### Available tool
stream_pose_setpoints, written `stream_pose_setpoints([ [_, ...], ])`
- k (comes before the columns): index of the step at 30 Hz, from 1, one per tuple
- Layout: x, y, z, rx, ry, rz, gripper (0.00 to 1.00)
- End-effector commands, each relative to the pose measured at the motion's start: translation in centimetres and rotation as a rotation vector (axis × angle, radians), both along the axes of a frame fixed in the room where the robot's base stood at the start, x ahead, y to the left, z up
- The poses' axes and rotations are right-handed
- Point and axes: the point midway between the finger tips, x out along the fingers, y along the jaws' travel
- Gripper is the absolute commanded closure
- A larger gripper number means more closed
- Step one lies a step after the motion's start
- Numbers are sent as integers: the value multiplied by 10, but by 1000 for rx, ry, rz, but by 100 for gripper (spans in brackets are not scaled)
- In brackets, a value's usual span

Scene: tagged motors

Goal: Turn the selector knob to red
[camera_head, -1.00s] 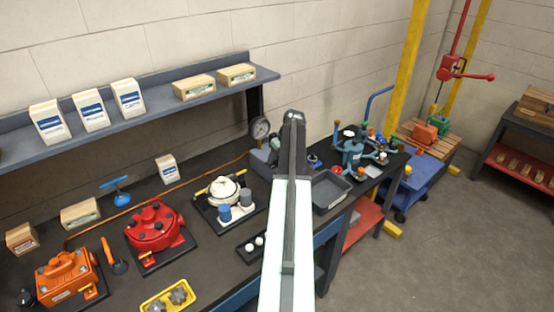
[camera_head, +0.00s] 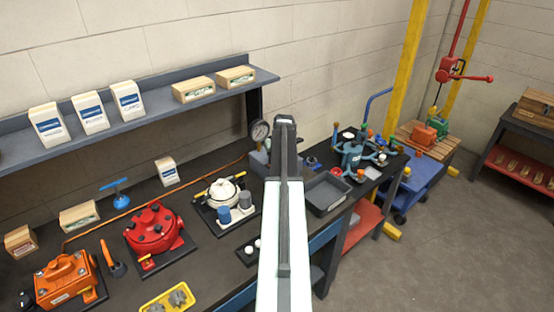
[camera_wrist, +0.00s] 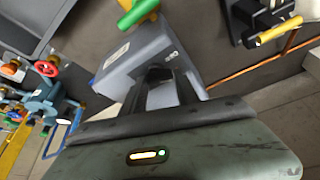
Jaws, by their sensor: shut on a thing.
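A grey box (camera_wrist: 150,50) with a small white label fills the upper middle of the wrist view. In the head view only part of this grey box (camera_head: 258,165) shows, left of my arm. My gripper (camera_wrist: 160,76) is against the face of the box, its two dark fingers close around a small dark piece that appears to be the selector knob. The fingers cover most of the knob, so its pointer and any red mark are hidden. In the head view my arm hides the gripper.
A grey tray (camera_head: 328,194) lies right of my arm, with a blue valve assembly (camera_head: 355,150) beyond. A white-topped motor (camera_head: 222,190) and red motor (camera_head: 154,230) stand left. A green handle (camera_wrist: 138,12) shows by the box.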

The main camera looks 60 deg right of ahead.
Motion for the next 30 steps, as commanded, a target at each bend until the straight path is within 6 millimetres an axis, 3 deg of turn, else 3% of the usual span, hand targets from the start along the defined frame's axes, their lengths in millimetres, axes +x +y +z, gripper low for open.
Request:
stream_pose_setpoints([
  [30, 8, -2, 0, -2, 0, -933, 100],
])
